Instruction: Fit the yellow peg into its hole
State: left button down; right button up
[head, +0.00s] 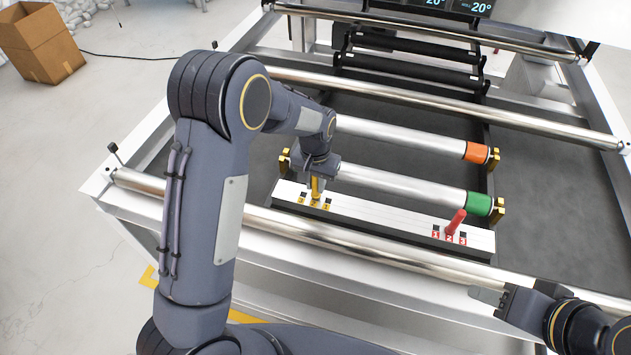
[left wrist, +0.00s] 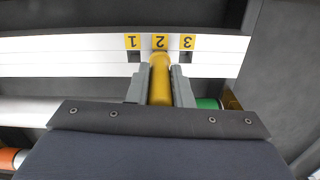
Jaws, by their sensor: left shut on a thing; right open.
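The yellow peg (head: 315,188) is between the fingers of my left gripper (head: 317,178), which is shut on it. The peg's lower end is at the yellow label 2 on the white strip (head: 385,222), between the slots labelled 1 and 3. In the left wrist view the yellow peg (left wrist: 160,82) lines up with the middle label (left wrist: 160,42). Its tip hides the middle hole, so I cannot tell how deep it sits. My right gripper (head: 488,296) is open and empty at the lower right, apart from the strip.
A red peg (head: 457,221) stands tilted at the red labels on the strip's right part. Metal rollers with a green end (head: 479,204) and an orange end (head: 476,152) lie behind the strip. A long front rail (head: 380,259) runs before it. A cardboard box (head: 42,45) is far left.

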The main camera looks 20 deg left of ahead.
pick_arm(q)
jog(key=shift+f+b, duration=0.35)
jog(key=shift+f, duration=0.2)
jog(key=c, duration=1.2)
grip_release()
jog(key=shift+r, duration=0.15)
notch_tip(320, 180, up, 8)
jog(key=shift+f+b, duration=0.2)
jog(key=shift+b, duration=0.1)
